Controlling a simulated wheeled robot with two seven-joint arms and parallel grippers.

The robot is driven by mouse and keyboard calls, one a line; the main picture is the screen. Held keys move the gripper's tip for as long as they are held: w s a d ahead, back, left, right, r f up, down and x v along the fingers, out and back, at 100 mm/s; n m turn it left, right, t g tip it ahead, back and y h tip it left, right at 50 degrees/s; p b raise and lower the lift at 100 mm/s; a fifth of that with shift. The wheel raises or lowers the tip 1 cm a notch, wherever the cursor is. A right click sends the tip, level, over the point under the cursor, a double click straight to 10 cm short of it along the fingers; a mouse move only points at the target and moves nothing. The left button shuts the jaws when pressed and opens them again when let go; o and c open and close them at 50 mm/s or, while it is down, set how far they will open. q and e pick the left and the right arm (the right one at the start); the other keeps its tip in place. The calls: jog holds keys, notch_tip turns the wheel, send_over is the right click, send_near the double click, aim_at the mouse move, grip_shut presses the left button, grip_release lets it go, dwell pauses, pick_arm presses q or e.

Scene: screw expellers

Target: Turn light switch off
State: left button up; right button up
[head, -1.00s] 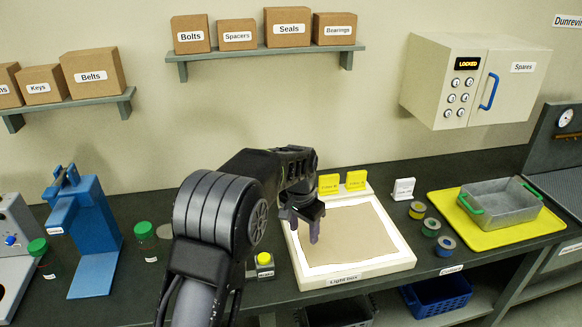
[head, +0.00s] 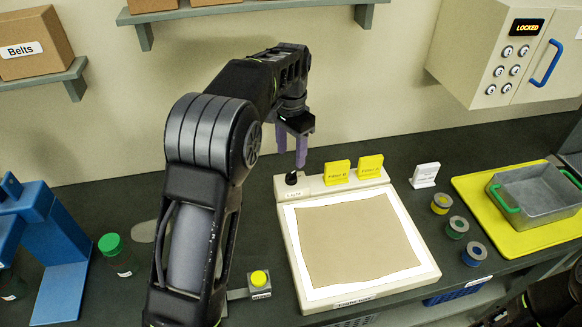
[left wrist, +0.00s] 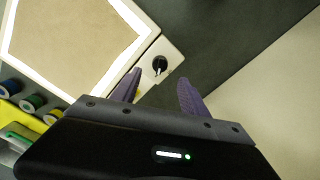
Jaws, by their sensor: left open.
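The light switch (head: 291,178) is a small black knob at the back left corner of the white light box (head: 288,222), above a small label. In the left wrist view the light switch (left wrist: 159,66) shows as a black disc with a pale mark, just beyond the fingers. The light box's panel edge glows bright white around a brown sheet (head: 358,240). My left gripper (head: 291,160) is open and empty, its purple fingers pointing down just above and behind the switch. In the left wrist view my left gripper (left wrist: 158,92) shows its two fingers apart.
Two yellow filter blocks (head: 337,172) (head: 370,167) stand on the light box's back ledge, right of the switch. A yellow button box (head: 260,284) sits left of the light box. Several spools (head: 457,227) and a grey tray (head: 535,196) lie to the right.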

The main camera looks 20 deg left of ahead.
aim_at(291, 173)
pick_arm(q)
jog(key=shift+f+p, duration=0.9)
jog(key=shift+f, duration=3.05)
grip_shut()
